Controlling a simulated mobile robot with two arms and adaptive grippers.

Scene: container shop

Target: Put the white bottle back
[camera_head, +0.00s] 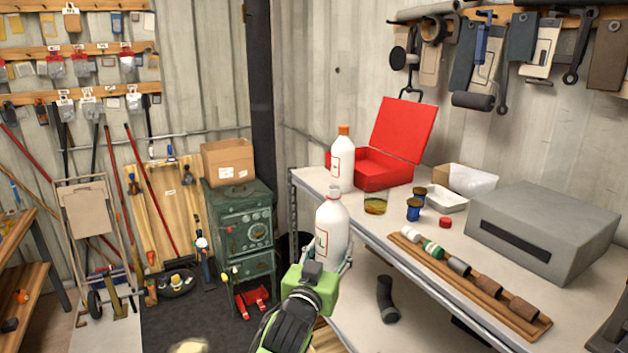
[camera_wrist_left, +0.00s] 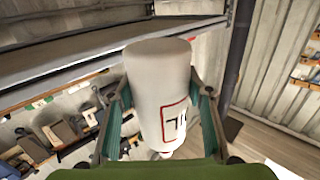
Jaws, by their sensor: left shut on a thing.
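A white bottle (camera_head: 331,232) with a pale cap and a red-framed label is in my left gripper (camera_head: 326,262), in front of the shelf's near left edge. In the left wrist view the white bottle (camera_wrist_left: 157,80) sits between the two green-grey fingers of the left gripper (camera_wrist_left: 160,105), which are shut on its sides. In the head view it looks upright, and its lower part is partly hidden by the gripper. A second white bottle (camera_head: 342,168) with an orange cap stands on the shelf behind it. My right gripper is not in view.
The grey shelf top (camera_head: 375,227) holds an open red box (camera_head: 384,170), a glass with amber liquid (camera_head: 375,203), two small blue jars, a white tray (camera_head: 446,199), a grey box (camera_head: 545,230) and a wooden strip (camera_head: 470,285) with several cylinders. A green stove (camera_head: 243,235) stands left.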

